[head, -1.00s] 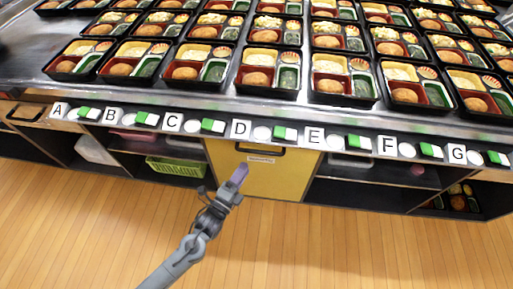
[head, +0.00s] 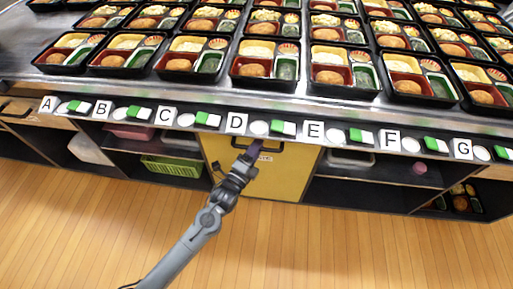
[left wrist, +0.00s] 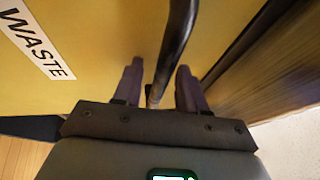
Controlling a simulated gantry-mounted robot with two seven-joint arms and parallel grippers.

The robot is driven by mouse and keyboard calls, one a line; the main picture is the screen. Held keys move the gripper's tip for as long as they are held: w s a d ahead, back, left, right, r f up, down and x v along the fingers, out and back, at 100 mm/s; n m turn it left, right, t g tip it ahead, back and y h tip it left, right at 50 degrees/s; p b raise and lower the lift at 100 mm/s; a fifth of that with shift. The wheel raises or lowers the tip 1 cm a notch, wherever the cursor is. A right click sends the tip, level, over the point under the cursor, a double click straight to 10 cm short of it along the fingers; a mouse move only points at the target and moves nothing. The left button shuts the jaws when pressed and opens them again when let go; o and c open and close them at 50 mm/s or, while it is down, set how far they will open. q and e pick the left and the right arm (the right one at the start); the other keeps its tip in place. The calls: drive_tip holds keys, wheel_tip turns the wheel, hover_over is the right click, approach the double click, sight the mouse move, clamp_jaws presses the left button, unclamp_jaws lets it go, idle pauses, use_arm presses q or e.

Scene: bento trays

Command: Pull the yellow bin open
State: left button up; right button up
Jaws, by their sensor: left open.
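The yellow bin (head: 288,172) is a yellow front panel set under the counter, below labels D and E. In the left wrist view the yellow panel (left wrist: 90,85) fills much of the picture and bears a white WASTE label (left wrist: 38,42). Its dark bar handle (head: 272,148) runs along the upper front. In the left wrist view the handle (left wrist: 178,45) passes between the two fingers. My left gripper (head: 253,150) is at the left part of the handle. In the left wrist view the gripper (left wrist: 160,85) is open, with a finger on each side of the bar.
The metal counter above holds several rows of bento trays (head: 264,62). Lettered labels and green-and-white blocks line its edge. Open shelves flank the bin, with a green basket (head: 172,166) on the left. The wooden floor (head: 330,245) in front is clear.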

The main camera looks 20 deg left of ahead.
use_arm(q)
drive_tip(key=shift+c, duration=0.4)
clamp_jaws()
drive_tip(key=shift+s, duration=0.1)
